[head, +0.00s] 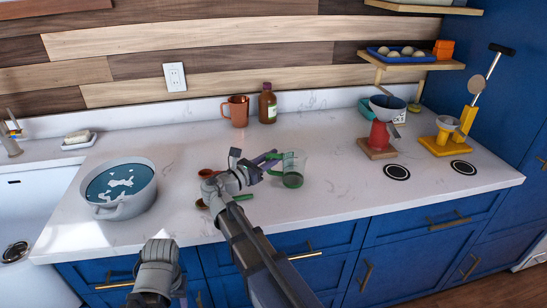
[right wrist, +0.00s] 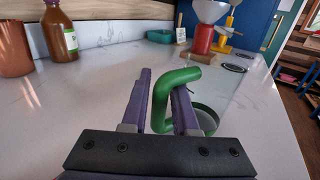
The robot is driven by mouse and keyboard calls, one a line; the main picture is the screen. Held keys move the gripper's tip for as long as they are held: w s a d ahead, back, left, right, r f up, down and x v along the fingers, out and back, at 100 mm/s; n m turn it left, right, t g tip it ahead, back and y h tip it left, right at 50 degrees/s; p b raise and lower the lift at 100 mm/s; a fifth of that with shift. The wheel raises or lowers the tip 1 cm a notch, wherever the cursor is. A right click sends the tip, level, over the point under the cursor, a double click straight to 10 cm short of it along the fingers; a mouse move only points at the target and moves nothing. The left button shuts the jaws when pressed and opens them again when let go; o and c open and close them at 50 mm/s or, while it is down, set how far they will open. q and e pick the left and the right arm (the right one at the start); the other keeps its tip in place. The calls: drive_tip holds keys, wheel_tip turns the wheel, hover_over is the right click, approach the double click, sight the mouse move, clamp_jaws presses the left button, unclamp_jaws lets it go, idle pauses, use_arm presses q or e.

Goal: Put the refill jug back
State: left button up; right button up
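The refill jug (head: 293,168) is clear with a green base and a green handle. It stands upright at the middle of the white counter; I cannot tell whether its base touches the counter. My right gripper (head: 268,163) reaches it from the left.
A grey pot (head: 120,190) of blue liquid stands at left. An orange mug (head: 236,111) and brown bottle (head: 267,104) stand behind. A green-handled utensil (head: 240,198) lies near my right arm. Red (head: 380,138) and yellow (head: 446,142) stands and two black round pads (head: 397,172) are at right.

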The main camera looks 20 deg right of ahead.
drive_tip(key=o, duration=0.4)
drive_tip(key=shift+c, duration=0.2)
drive_tip(key=shift+v, duration=3.95)
